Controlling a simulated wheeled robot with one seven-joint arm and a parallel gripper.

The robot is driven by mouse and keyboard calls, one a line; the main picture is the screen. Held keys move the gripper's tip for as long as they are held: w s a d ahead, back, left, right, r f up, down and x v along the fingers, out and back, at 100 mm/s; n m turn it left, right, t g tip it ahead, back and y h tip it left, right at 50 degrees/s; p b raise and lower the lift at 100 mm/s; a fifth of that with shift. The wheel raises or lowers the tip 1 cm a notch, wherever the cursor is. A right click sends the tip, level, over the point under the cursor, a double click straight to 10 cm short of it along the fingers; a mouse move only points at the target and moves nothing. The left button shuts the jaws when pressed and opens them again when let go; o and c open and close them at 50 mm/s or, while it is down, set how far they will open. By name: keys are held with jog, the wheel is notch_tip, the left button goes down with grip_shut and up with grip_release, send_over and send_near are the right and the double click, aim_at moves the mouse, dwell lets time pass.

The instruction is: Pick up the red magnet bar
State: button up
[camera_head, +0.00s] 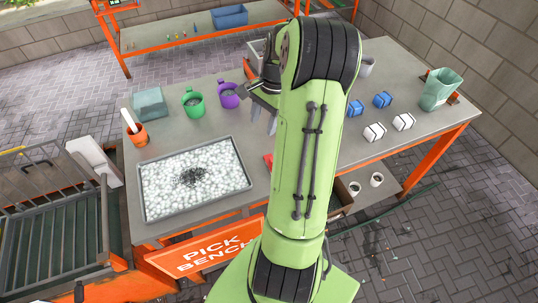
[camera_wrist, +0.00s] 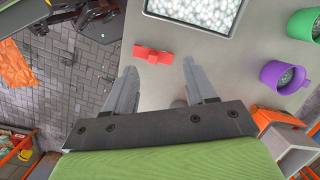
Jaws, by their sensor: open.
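The red magnet bar (camera_wrist: 153,55) lies on the grey bench top in the wrist view, just beyond my fingertips. It is a short bar with a small raised part at its middle. In the head view only a sliver of red (camera_head: 268,160) shows beside my arm, which hides the rest. My gripper (camera_wrist: 160,67) is open and empty, with its two fingers spread apart on either side of the bar in the picture. In the head view my gripper (camera_head: 264,116) is above the bench, partly hidden by my arm. I cannot tell its exact height above the bar.
A tray (camera_head: 146,206) of white beads with a dark patch lies left of the bar. Green (camera_head: 193,103) and purple (camera_head: 229,95) mugs stand behind it. Blue (camera_head: 382,99) and white (camera_head: 403,121) blocks sit to the right.

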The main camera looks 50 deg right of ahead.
jog(key=s+d+f+m+t+y+p, duration=0.1)
jog(key=s+d+f+m+y, duration=0.1)
jog(key=s+d+f+m, duration=0.4)
jog(key=shift+n, duration=0.5)
jog(key=x, duration=0.5)
jog(key=w+d+x, duration=0.1)
jog(key=x, duration=0.8)
jog(key=shift+w+f, duration=0.4)
jog(key=shift+f, duration=0.05)
jog(key=shift+h, duration=0.3)
grip_shut()
